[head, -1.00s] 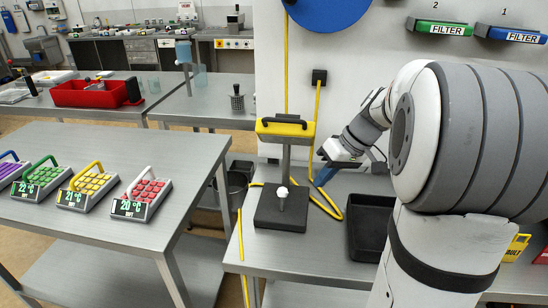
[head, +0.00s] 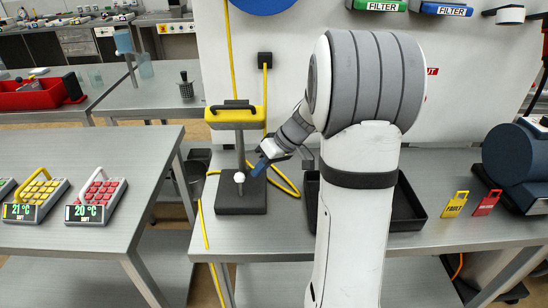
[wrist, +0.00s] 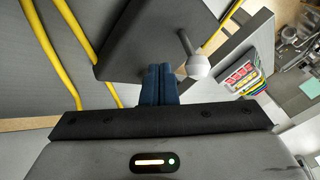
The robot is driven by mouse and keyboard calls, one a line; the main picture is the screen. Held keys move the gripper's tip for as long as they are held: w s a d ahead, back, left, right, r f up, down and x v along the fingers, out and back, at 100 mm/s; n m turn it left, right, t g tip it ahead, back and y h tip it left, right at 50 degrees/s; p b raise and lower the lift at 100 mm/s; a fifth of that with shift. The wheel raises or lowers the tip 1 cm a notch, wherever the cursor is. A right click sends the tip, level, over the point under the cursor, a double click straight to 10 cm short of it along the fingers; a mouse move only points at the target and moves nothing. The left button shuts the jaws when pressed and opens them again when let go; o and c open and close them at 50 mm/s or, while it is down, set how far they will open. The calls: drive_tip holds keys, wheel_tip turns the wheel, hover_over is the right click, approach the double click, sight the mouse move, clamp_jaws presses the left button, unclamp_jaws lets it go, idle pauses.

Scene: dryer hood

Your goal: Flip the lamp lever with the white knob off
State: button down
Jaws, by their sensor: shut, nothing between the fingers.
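The lamp (head: 237,117) has a yellow head on a grey post, on a dark square base (head: 241,203). Its lever with the white knob (head: 239,177) stands at the base, and the knob also shows in the wrist view (wrist: 197,67). My gripper (head: 259,168) is shut and empty, just right of the lever in the head view. In the wrist view the blue fingertips (wrist: 160,75) are together, beside the knob with a small gap, over the edge of the base. Whether the lamp is lit I cannot tell.
A black tray (head: 408,205) lies behind and right of my arm. Yellow cable (head: 285,184) loops behind the lamp. Yellow (head: 455,204) and red (head: 487,203) tags stand at the right. Keypads (head: 97,196) sit on the left table.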

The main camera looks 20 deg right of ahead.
drive_tip(key=shift+s+a+r, duration=0.1)
drive_tip(key=shift+a, duration=0.35)
drive_tip(key=shift+s+a+r, duration=0.1)
drive_tip(key=shift+a, duration=0.3)
drive_tip(key=shift+s+d+f+b, duration=0.15)
drive_tip(key=shift+f+b, duration=0.05)
drive_tip(key=shift+b, duration=0.55)
